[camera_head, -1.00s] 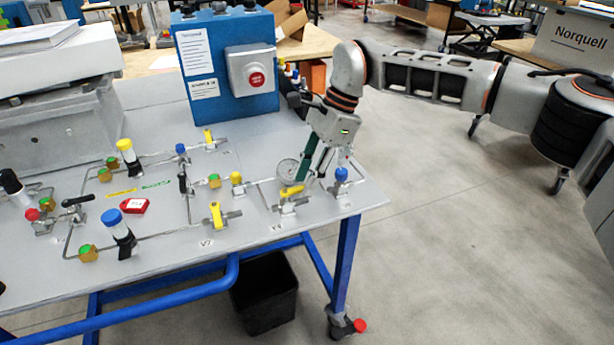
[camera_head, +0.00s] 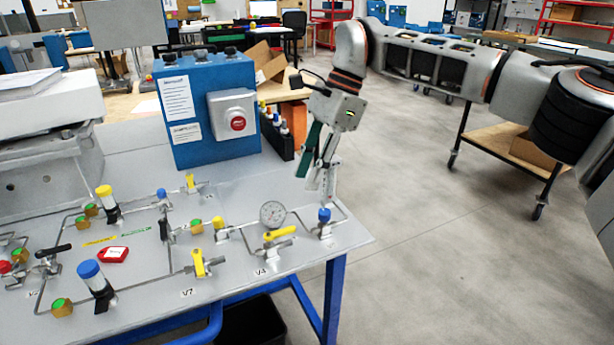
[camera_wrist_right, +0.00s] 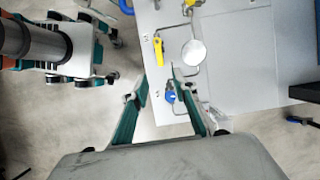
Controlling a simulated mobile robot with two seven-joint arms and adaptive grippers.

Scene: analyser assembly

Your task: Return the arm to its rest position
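My right arm comes in from the right in the head view. My right gripper (camera_head: 322,192) points down near the table's right corner, close to the blue-capped valve (camera_head: 324,215). In the right wrist view its two teal fingers (camera_wrist_right: 160,76) are apart with nothing held between them. The blue valve (camera_wrist_right: 170,97) shows in the gap, beyond the fingers. The gauge (camera_head: 272,214) and the yellow-handled valve V4 (camera_head: 280,234) are to the gripper's left.
The grey table (camera_head: 345,243) carries piping, several valves and a red tag (camera_head: 113,254). A blue box with a red button (camera_head: 205,110) stands at the back, beside a black rack of bottles (camera_head: 278,135). Open floor lies right of the table.

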